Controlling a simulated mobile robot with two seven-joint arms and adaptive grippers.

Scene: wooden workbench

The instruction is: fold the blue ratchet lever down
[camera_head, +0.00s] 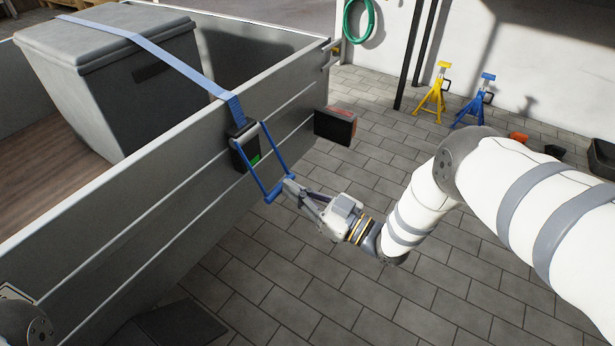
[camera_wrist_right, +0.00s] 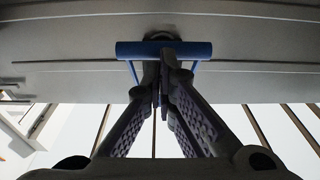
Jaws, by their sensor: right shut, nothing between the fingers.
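The blue ratchet lever (camera_head: 276,156) is a U-shaped frame hinged at the dark ratchet body (camera_head: 242,148) on the grey trailer side wall. It sticks out from the wall and slopes downward, with its crossbar at the outer end. My right gripper (camera_head: 287,184) is at this crossbar, reaching in from the right. In the right wrist view the crossbar (camera_wrist_right: 136,50) runs across the fingertips (camera_wrist_right: 162,62), which are shut with nothing held between them. The fingertips overlap the bar in the picture; I cannot tell whether they touch it. My left gripper is out of view.
A blue strap (camera_head: 160,51) runs from the ratchet over a grey lidded box (camera_head: 128,85) in the trailer. A black and orange case (camera_head: 335,127) stands beyond the ratchet. Yellow (camera_head: 432,99) and blue stands (camera_head: 474,104) are far back. The paved floor nearby is mostly clear.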

